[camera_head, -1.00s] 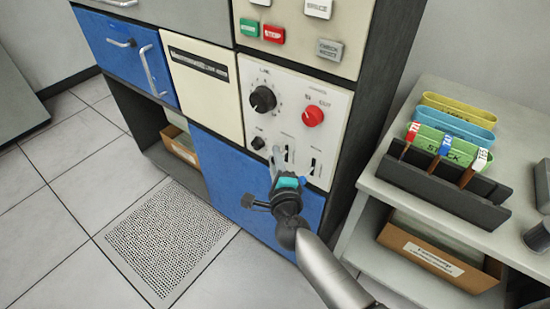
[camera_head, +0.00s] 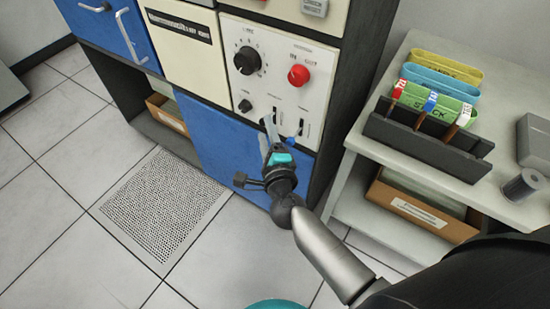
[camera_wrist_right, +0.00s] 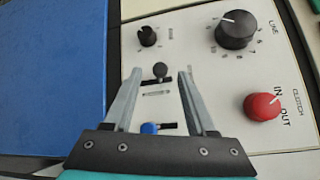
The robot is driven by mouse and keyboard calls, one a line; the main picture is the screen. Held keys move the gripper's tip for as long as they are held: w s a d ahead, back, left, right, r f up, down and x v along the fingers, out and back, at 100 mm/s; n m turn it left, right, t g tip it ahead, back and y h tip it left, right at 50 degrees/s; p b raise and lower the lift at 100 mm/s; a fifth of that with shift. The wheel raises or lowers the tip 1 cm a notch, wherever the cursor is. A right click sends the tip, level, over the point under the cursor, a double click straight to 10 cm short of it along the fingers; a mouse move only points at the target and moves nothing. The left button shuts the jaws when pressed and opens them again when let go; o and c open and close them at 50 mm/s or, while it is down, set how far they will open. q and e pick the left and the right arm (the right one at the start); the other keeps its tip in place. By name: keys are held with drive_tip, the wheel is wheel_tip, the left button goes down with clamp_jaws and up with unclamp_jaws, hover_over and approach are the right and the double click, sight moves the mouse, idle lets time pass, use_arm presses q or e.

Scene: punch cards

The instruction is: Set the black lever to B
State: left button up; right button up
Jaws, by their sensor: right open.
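The black lever (camera_wrist_right: 160,70) is a small round black knob at a slot in the cream control panel (camera_wrist_right: 185,25). In the right wrist view it sits between the tips of my right gripper (camera_wrist_right: 160,76), with a gap on both sides. The gripper also shows in the head view (camera_head: 268,122), open and close in front of the panel; its fingers hide the black lever there. A blue lever (camera_wrist_right: 150,128) stands in the neighbouring slot, lower between the fingers, and shows in the head view (camera_head: 297,136). Position letters are too small to read. My left gripper is out of view.
A large black dial (camera_head: 247,60), a small black dial (camera_head: 245,105) and a red knob (camera_head: 299,75) are on the same panel. A blue door (camera_head: 225,150) is below. At right, a table (camera_head: 400,70) carries a dark rack (camera_head: 425,140) with coloured card holders.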

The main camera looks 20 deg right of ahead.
drive_tip(key=s+a+r, duration=0.1)
drive_tip(key=s, duration=0.9)
drive_tip(key=shift+s+a+p, duration=0.15)
drive_tip(key=shift+s+p, duration=0.25)
drive_tip(key=s+f+n+g+y, duration=0.2)
drive_tip(key=s+f+n+g, duration=0.15)
drive_tip(key=f+n, duration=0.65)
drive_tip(key=s+f+n+g+y, duration=0.2)
drive_tip(key=s+f+n+g, duration=0.3)
drive_tip(key=f, duration=0.9)
drive_tip(key=s+d+f+n+g+h, duration=0.1)
drive_tip(key=s+d+f+n+g, duration=0.2)
drive_tip(key=s+d+f+n, duration=0.2)
drive_tip(key=s+d+f+n+g+h, duration=0.1)
drive_tip(key=s+d+f+n+g, duration=0.2)
drive_tip(key=s+f, duration=0.6)
drive_tip(key=s+d+n, duration=0.2)
drive_tip(key=s, duration=0.2)
drive_tip(key=shift+s, duration=0.35)
